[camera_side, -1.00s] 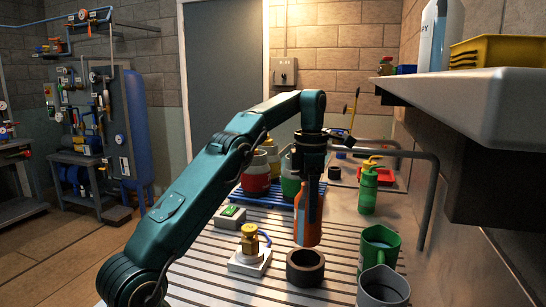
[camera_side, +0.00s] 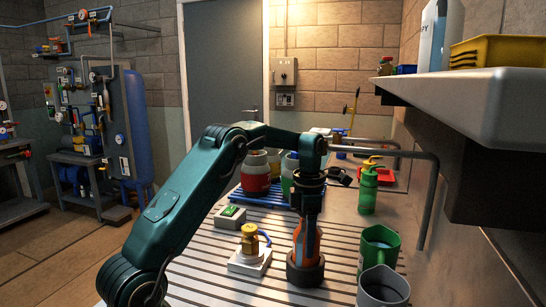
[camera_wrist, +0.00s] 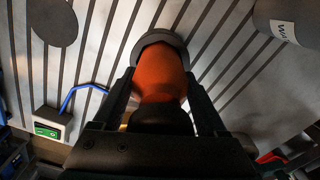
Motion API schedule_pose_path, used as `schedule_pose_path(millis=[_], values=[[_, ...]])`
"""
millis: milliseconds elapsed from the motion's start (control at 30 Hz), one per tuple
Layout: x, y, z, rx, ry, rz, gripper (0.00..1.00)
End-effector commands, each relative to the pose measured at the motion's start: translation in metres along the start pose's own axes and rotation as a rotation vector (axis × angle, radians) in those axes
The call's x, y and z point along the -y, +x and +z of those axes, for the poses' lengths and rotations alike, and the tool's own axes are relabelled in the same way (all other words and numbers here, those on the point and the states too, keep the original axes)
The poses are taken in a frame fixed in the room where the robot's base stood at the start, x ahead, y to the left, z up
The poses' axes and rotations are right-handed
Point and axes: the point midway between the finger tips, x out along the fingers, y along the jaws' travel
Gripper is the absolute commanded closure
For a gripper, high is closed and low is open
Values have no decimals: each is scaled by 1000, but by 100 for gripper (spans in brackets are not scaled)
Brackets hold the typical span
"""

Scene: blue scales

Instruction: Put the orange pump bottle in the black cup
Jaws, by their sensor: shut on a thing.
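The orange pump bottle (camera_side: 315,243) stands upright with its lower end inside the black cup (camera_side: 305,275), which sits on the slatted table. My gripper (camera_side: 306,222) is shut on the upper part of the bottle from above. In the wrist view the bottle (camera_wrist: 160,75) lies between the two fingers of my gripper (camera_wrist: 158,92), and the cup's rim (camera_wrist: 163,37) shows around its far end. Whether the bottle touches the cup's floor is hidden by the cup wall.
A brass valve on a white base (camera_side: 249,250) stands just left of the cup. A green mug (camera_side: 378,247) and a grey jug (camera_side: 383,288) stand to the right. A green pump bottle (camera_side: 368,190) is behind them. A blue rack (camera_side: 262,196) with containers is at the back.

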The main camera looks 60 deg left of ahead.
Motion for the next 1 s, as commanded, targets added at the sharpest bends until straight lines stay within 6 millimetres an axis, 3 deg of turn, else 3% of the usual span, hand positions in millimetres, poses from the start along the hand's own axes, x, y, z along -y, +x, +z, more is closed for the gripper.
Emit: schedule_pose_path(millis=[433,467,500,767,1000], values=[[0,6,0,2,0,1,100],[0,6,0,1,0,1,14],[0,6,0,1,0,1,0],[0,4,0,1,0,1,0],[-1,-21,1,5,0,6,0]])
